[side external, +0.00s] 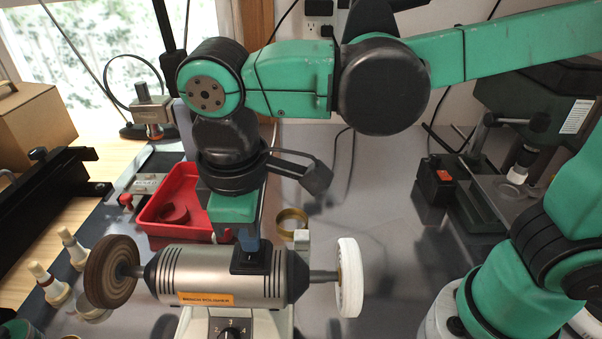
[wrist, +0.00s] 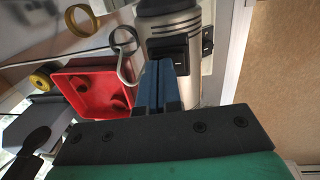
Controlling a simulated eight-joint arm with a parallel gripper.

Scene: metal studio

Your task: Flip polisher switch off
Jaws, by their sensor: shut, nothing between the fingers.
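The bench polisher (side external: 215,277) is a silver motor body with black end caps and an orange label. A brown wheel (side external: 109,271) is on its left and a white wheel (side external: 350,277) on its right. A black switch box (side external: 251,259) sits on top of the body; the switch box also shows in the wrist view (wrist: 169,47). My gripper (side external: 249,241) points down at the box; its blue fingers (wrist: 162,84) are shut and empty. The tips are at or just above the box; I cannot tell whether they touch. The switch position is hidden or too small to read.
A red tray (side external: 160,229) lies behind the polisher, left of my gripper. A brass ring (side external: 291,222) is behind it on the right. A numbered dial (side external: 231,334) is on the stand front. White-and-brown pieces (side external: 73,248) stand at left. Grey bench right of the white wheel is clear.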

